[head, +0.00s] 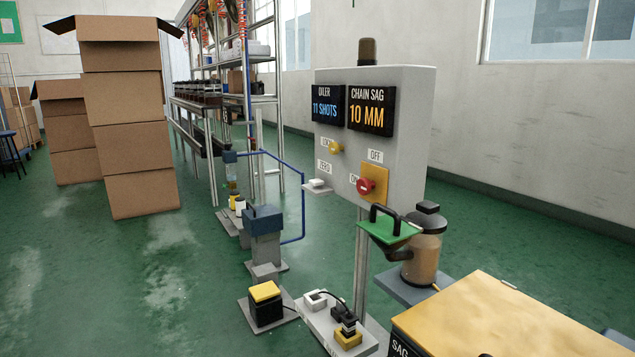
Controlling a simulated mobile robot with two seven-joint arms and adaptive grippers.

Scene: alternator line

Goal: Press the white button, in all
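A grey control panel (403,125) stands on a post in the middle right. The white button (317,184) sticks out low on its left side, below a label reading ZERO. Above it is a yellow knob (336,148). To its right, a red knob (366,186) sits on a yellow plate between OFF and ON labels. One display (328,106) reads 11 SHOTS, and the other display (371,111) reads CHAIN SAG 10 MM. Neither of my grippers is in view, and nothing touches the white button.
A green plate with a black handle (390,228) and a brown canister (424,252) stand below right of the panel. A yellow-topped box (510,315) fills the lower right. Stacked cartons (136,145) stand behind on green floor.

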